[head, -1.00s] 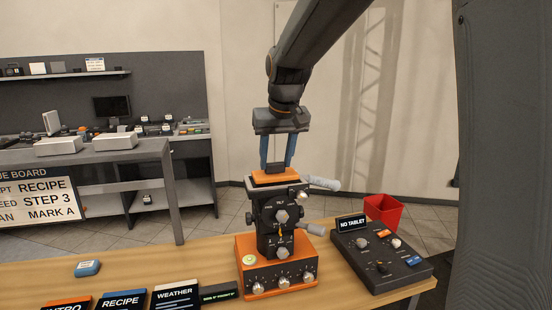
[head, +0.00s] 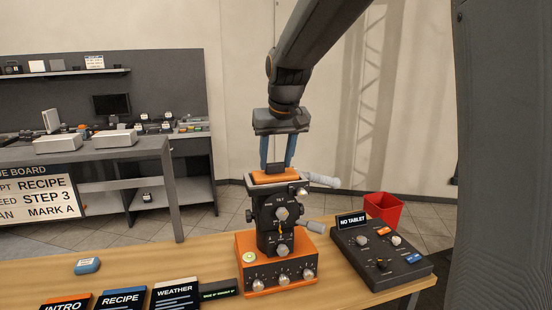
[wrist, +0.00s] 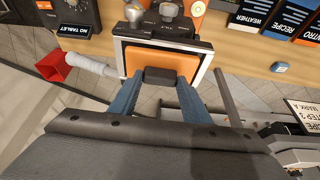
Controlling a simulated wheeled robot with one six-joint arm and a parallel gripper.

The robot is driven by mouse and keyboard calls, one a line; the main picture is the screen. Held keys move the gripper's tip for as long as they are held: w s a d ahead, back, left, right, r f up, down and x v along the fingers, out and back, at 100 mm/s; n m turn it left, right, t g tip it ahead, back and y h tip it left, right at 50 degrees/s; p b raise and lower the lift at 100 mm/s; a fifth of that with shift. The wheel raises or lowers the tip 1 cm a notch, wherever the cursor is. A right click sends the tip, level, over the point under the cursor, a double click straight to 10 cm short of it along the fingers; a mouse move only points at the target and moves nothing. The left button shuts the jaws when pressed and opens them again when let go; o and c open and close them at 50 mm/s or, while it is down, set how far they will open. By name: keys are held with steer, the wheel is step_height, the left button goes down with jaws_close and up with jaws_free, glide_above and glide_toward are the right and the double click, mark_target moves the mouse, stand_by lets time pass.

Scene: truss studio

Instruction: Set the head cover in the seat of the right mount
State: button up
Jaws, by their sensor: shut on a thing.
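The head cover (head: 275,177) is an orange plate with a dark block on top. My gripper (head: 276,165) is shut on that block from above. The right mount (head: 280,213) is a black tilt head with knobs on an orange base. The cover is at the mount's top, level and lined up with the seat. In the wrist view the cover (wrist: 160,63) lies inside the outline of the seat's pale frame (wrist: 121,62), with my gripper (wrist: 160,82) at its near edge. Whether it is fully down in the seat cannot be told.
A grey handle (head: 322,180) sticks out right of the mount. A control panel (head: 382,258) marked NO TABLET stands to its right, with a red bin (head: 384,209) behind. Labelled cards (head: 122,300) and a blue block (head: 87,266) lie left on the wooden table (head: 190,260).

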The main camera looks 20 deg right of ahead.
steer(key=shift+f, duration=0.15)
steer(key=o, duration=1.4)
